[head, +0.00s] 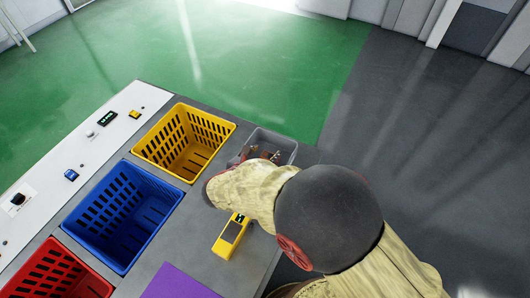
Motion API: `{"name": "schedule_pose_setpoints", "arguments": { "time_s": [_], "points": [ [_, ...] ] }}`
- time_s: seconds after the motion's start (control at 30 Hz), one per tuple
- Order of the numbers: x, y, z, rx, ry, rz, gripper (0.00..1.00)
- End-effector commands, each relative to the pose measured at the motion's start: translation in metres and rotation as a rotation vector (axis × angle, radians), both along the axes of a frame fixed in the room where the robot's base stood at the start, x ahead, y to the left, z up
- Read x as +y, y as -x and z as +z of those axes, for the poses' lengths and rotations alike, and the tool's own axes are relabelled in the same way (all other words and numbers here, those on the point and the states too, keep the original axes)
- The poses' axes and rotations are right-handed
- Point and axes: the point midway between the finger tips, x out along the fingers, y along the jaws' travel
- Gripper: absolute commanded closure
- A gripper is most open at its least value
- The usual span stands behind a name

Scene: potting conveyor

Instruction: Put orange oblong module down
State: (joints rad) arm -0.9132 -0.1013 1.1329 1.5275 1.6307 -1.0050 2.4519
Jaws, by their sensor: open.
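My gripper (257,155) shows only in part, beyond my arm's beige sleeve. It is at the near left side of a small grey bin (287,145), at or over its rim. The jaws are open. Small brownish-red shapes show around the fingers, too small to tell whether they are gripper parts or things in the bin. I cannot make out an orange oblong module for certain; it may be hidden by my arm or the bin wall.
A yellow device (221,246) lies on the grey table (185,235) beside my arm. Yellow (157,152), blue (110,247) and red (52,287) crates stand in a row at the left. A purple sheet (178,284) lies at the front. A white panel (60,165) edges the table.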

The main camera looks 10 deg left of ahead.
Motion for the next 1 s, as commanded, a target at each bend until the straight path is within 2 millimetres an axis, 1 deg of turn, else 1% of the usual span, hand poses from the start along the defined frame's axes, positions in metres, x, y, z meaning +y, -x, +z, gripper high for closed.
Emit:
{"name": "schedule_pose_setpoints", "arguments": {
  "time_s": [0.03, 0.1, 0.3, 0.5, 0.6, 0.77, 0.93, 1.0],
  "points": [
    [0.007, 0.012, 0.008, -0.002, -0.002, 0.008, 0.43],
    [0.012, 0.025, 0.015, 0.000, 0.000, 0.009, 0.43],
    [0.025, 0.060, 0.034, 0.000, 0.000, 0.007, 0.43],
    [0.033, 0.083, 0.048, 0.000, -0.001, 0.005, 0.43],
    [0.035, 0.089, 0.050, 0.001, 0.000, 0.004, 0.43],
    [0.035, 0.092, 0.052, 0.000, 0.001, 0.003, 0.43],
    [0.036, 0.091, 0.052, 0.001, 0.001, 0.006, 0.43],
    [0.038, 0.084, 0.057, 0.008, 0.005, 0.032, 0.43]
  ]
}}
